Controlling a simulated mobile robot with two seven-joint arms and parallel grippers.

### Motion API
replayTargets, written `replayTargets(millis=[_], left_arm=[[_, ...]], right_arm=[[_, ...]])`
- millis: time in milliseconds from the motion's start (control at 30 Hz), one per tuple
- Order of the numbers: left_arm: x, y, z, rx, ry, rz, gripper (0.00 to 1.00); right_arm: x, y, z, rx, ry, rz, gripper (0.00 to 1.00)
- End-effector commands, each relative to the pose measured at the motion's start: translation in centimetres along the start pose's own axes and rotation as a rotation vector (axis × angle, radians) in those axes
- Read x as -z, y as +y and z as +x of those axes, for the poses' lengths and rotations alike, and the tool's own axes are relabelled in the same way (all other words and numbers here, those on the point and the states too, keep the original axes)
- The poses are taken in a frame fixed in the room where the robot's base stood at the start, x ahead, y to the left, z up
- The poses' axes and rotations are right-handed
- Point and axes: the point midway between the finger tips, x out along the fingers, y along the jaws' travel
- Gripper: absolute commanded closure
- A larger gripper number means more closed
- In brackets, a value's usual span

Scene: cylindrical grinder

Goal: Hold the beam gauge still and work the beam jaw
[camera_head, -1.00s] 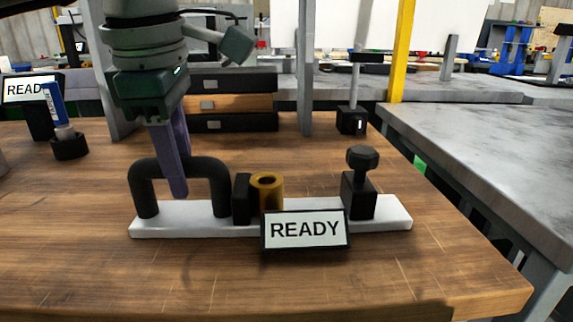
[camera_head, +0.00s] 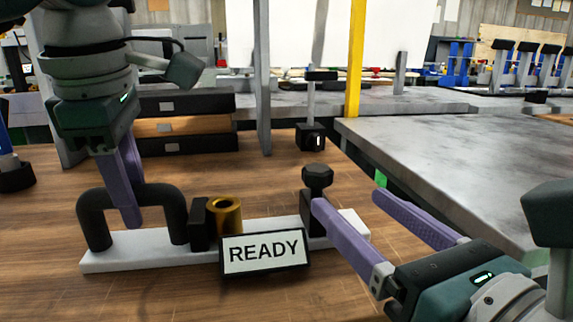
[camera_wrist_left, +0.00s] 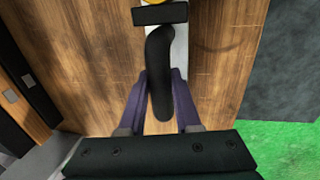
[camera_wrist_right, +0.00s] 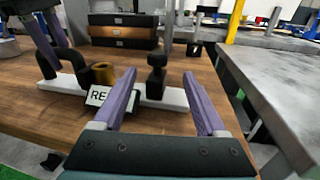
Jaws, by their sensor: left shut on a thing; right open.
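The beam gauge (camera_head: 125,254) is a white bar on the wooden table. It carries a black arched handle (camera_head: 93,220), a black block (camera_head: 198,224) beside a brass ring (camera_head: 225,214), a READY display (camera_head: 264,253), and the beam jaw (camera_head: 317,182), a black block with a knob on top. My left gripper (camera_head: 133,215) is shut on the arched handle, which shows between its fingers in the left wrist view (camera_wrist_left: 161,90). My right gripper (camera_head: 345,203) is open near the beam jaw. In the right wrist view the jaw (camera_wrist_right: 157,75) appears between the fingers, with nothing held.
Stacked drawers (camera_head: 185,122) stand behind the gauge at the left. A small black device on a stand (camera_head: 311,137) is at the back of the table. A grey metal table (camera_head: 440,150) lies to the right, across a gap. The wooden table's front left is clear.

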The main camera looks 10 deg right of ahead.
Motion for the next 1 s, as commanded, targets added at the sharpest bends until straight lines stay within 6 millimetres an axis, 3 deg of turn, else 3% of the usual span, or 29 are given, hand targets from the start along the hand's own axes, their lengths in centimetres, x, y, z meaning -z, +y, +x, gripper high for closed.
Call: replayTargets(millis=[233, 600, 800, 1000], left_arm=[[0.0, 0.0, 0.0, 0.001, 0.000, 0.001, 1.00], [0.0, 0.0, 0.0, 0.001, 0.000, 0.001, 1.00], [0.0, 0.0, 0.0, 0.001, 0.000, 0.000, 1.00], [0.0, 0.0, 0.0, 0.000, 0.000, 0.000, 1.00]], right_arm=[[0.0, 0.3, 2.3, -0.015, -0.006, -0.057, 0.26], [0.0, 0.4, 9.6, -0.012, -0.004, -0.052, 0.26], [0.0, 0.3, 11.6, -0.011, -0.003, -0.051, 0.26], [0.1, 0.4, 12.0, -0.013, -0.002, -0.050, 0.26]])
